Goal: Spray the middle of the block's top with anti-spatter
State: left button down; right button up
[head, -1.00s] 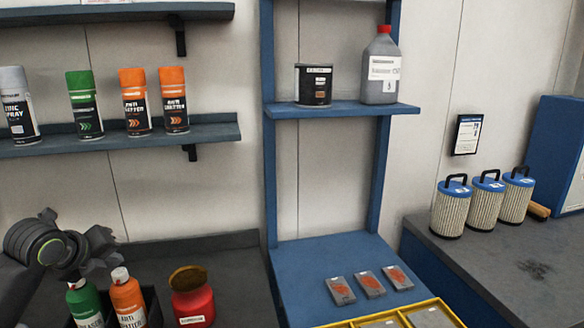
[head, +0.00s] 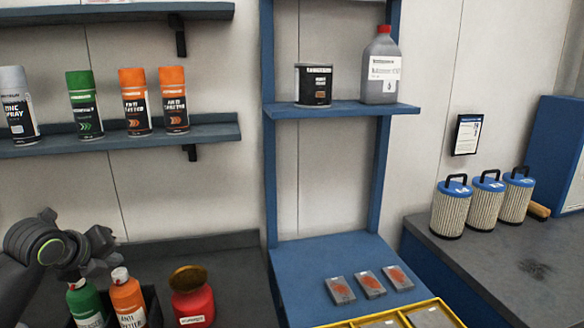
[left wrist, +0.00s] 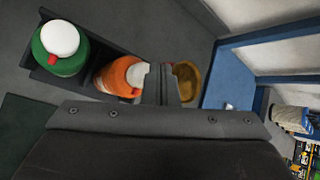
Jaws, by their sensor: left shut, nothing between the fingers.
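An orange anti-spatter bottle (head: 128,300) with a white top stands in a dark holder beside a green bottle (head: 85,303). In the left wrist view the orange bottle (left wrist: 112,76) is just left of my fingertips, and its white top is partly hidden by them. My left gripper (head: 108,258) is above the bottles, shut and empty; its fingers (left wrist: 158,84) are together in the left wrist view. Two orange anti-spatter cans (head: 134,103) stand on the wall shelf. Several grey pieces with orange-red patches (head: 370,284) lie on the blue bench; I cannot tell which thing is the block.
A red jar (head: 193,304) with a brown top stands right of the bottles. A yellow-edged tray (head: 444,305) is at the blue bench's front. A tin (head: 313,86) and a grey bottle (head: 381,68) are on the blue shelf. Three filters (head: 451,207) stand on the right counter.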

aim_at(116, 275)
pick_arm(q)
jog(key=shift+f, duration=0.1)
dwell(0.5)
jog(key=shift+f, duration=0.35)
jog(key=shift+f, duration=0.3)
dwell(0.4)
jog(key=shift+r+p, duration=0.7)
jog(key=shift+p, duration=0.05)
notch_tip(116, 275, up, 6)
jog(key=p, duration=0.6)
dwell(0.4)
